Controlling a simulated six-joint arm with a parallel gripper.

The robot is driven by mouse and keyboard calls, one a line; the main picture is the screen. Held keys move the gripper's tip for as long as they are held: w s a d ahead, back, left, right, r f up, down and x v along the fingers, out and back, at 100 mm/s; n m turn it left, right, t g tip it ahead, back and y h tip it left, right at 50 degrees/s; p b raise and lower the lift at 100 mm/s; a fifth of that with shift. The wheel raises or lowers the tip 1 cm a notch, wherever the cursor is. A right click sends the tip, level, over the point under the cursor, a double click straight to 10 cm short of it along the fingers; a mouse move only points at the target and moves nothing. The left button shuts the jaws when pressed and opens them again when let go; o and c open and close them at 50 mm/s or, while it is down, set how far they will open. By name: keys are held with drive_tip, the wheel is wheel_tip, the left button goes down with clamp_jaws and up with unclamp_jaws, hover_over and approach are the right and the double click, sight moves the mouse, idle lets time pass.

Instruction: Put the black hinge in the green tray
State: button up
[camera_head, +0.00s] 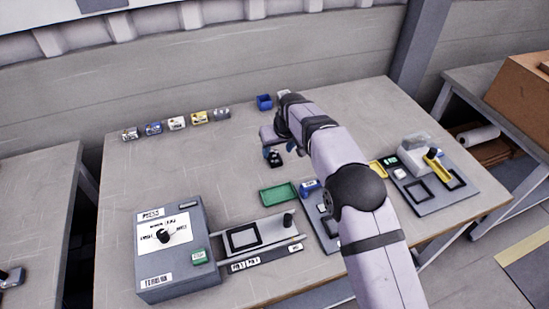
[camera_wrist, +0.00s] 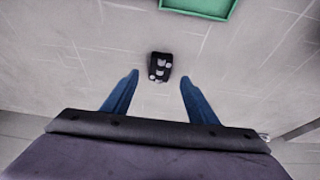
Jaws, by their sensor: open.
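The black hinge (camera_wrist: 160,66) lies on the grey table, with small light parts on its dark body. It also shows as a small dark shape in the head view (camera_head: 276,161), just below my gripper (camera_head: 279,151). In the wrist view my gripper (camera_wrist: 160,77) is open, with one blue finger on each side. The hinge is centred between the fingertips and slightly beyond them, with a gap on both sides. I cannot tell the exact height of the fingertips above the table. The green tray (camera_head: 278,194) looks empty; its edge shows at the top of the wrist view (camera_wrist: 198,14).
A grey control box (camera_head: 175,245) and a fixture with a black frame (camera_head: 244,237) stand at the front. A dark board (camera_head: 328,234) is partly behind my arm. Another board (camera_head: 436,190) with yellow parts is at right. A blue bin (camera_head: 264,102) and several small boxes line the back.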

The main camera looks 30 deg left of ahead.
sight(274, 155)
drive_tip(key=shift+f, duration=0.1)
drive_tip(key=shift+a+p+x, duration=0.2)
drive_tip(key=shift+p+x, duration=0.7)
drive_tip(key=shift+x, duration=1.55)
drive_tip(key=shift+w, duration=0.2)
drive_tip(key=c, duration=1.2)
drive_tip(key=shift+c, duration=0.2)
wheel_tip(274, 155, up, 10)
